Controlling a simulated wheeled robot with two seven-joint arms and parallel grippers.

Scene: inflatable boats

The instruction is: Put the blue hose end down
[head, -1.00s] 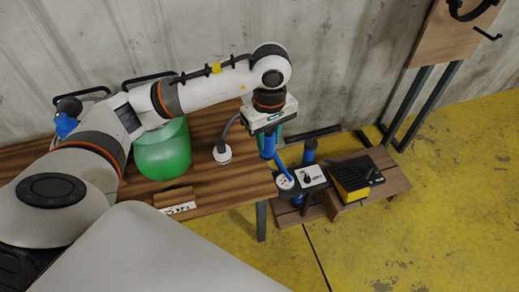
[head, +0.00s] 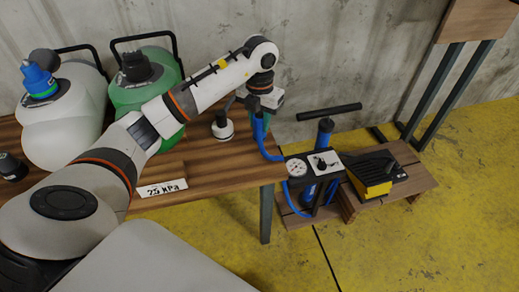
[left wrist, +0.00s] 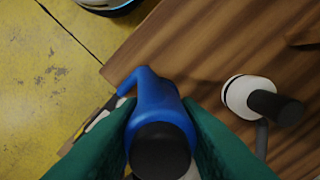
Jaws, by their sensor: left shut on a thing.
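My left gripper (head: 262,103) is over the right end of the wooden table, shut on the blue hose end (left wrist: 155,98). In the left wrist view the green fingers (left wrist: 160,140) press it from both sides, and its black cap faces the camera. The hose end shows partly in the head view (head: 259,128); the blue hose (head: 268,152) runs from it down towards the pump (head: 325,133). I cannot tell whether the hose end touches the tabletop. My right gripper is in neither view.
A white-and-black fitting (head: 223,128) stands on the table (head: 225,172) close beside the gripper. A "25 kPa" sign (head: 162,188) lies at the front. A pressure gauge (head: 297,168) and yellow-black pedal (head: 371,178) are right.

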